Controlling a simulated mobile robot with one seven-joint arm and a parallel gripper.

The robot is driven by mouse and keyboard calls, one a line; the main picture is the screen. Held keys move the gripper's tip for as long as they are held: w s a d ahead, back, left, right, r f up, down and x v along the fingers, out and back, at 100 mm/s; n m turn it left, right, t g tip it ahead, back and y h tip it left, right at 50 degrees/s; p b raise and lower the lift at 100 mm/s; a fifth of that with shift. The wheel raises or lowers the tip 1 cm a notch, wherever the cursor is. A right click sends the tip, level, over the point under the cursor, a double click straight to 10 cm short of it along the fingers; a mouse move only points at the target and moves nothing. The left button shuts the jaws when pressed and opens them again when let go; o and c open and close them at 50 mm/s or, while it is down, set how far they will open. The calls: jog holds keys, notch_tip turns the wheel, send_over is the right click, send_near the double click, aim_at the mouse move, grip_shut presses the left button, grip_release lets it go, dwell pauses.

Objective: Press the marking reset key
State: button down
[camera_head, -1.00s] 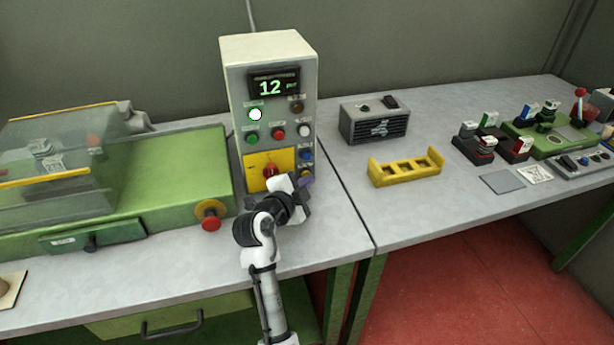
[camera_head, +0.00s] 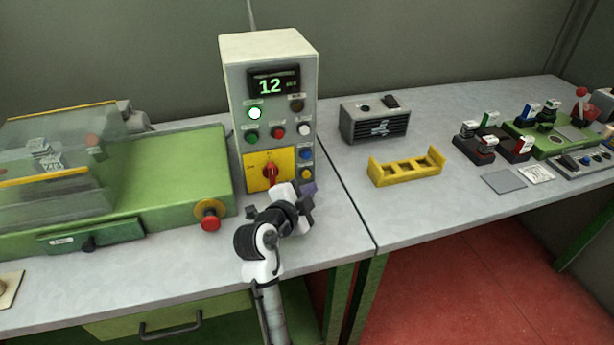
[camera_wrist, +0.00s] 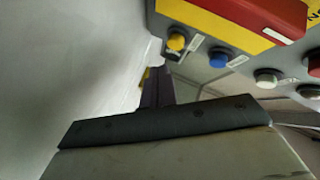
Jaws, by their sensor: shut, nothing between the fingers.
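The grey control box (camera_head: 232,110) stands at the back of the bench with a display reading 12. Its front has a lit white lamp (camera_head: 255,113), a dark button (camera_head: 296,106), a green button (camera_head: 252,135), a red button (camera_head: 278,132), a white button (camera_head: 305,129), a blue button (camera_head: 306,154) and a yellow button (camera_head: 306,173). Their labels are too small to read, so I cannot tell which is marking reset. My gripper (camera_head: 308,190) is shut and empty, just below the yellow button. In the wrist view, the yellow (camera_wrist: 176,41) and blue (camera_wrist: 218,57) buttons lie beyond the fingers (camera_wrist: 156,88), apart from them.
A red rotary switch (camera_head: 270,174) on a yellow plate is close to my gripper. A red emergency stop (camera_head: 210,222) juts out at left, beside a clear cover (camera_head: 70,130). A yellow rack (camera_head: 405,168) and grey speaker-like box (camera_head: 375,122) stand right.

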jog(key=shift+s+d+b, duration=0.15)
jog(key=shift+s+d, duration=0.15)
jog(key=shift+s, duration=0.6)
jog(key=shift+s+d+b, duration=0.15)
jog(key=shift+s+d, duration=0.15)
jog(key=shift+s, duration=0.6)
